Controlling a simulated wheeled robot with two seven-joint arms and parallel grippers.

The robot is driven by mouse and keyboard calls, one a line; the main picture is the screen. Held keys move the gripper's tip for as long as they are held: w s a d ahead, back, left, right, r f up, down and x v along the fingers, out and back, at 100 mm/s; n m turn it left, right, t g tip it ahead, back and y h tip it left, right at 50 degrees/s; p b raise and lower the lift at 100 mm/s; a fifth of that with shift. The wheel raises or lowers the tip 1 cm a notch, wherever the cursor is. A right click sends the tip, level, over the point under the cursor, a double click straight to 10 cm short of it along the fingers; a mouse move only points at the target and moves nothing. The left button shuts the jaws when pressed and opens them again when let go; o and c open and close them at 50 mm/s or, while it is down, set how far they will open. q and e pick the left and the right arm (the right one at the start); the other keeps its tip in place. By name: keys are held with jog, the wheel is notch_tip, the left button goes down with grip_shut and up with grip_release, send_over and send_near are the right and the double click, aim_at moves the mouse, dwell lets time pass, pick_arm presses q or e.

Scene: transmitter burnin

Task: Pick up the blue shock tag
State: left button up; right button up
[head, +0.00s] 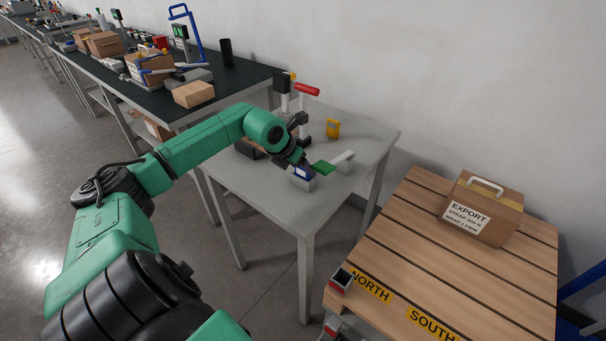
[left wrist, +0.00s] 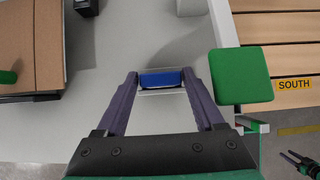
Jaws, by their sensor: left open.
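The blue shock tag (left wrist: 160,79) is a small blue block on a pale grey holder, on the grey table. In the left wrist view it lies between the fingertips of my left gripper (left wrist: 160,84). The jaws are apart, one on each side; I cannot tell whether either touches it. In the head view the tag (head: 303,172) shows as a bit of blue under my left gripper (head: 301,168), partly hidden by it. A small dark pronged shape at the lower right of the left wrist view may be my right gripper (left wrist: 302,164); its jaws are unclear.
A green block (left wrist: 240,75) stands close to the right finger; it also shows in the head view (head: 323,168) near a pale cylinder (head: 343,161). A yellow object (head: 333,128) and a red-handled clamp (head: 306,89) are farther back. A wooden pallet (head: 400,215) with a carton (head: 482,208) stands at right.

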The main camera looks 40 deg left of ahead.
pick_arm(q)
jog(key=shift+s, duration=0.1)
jog(key=c, duration=1)
jog(key=shift+r, duration=0.1)
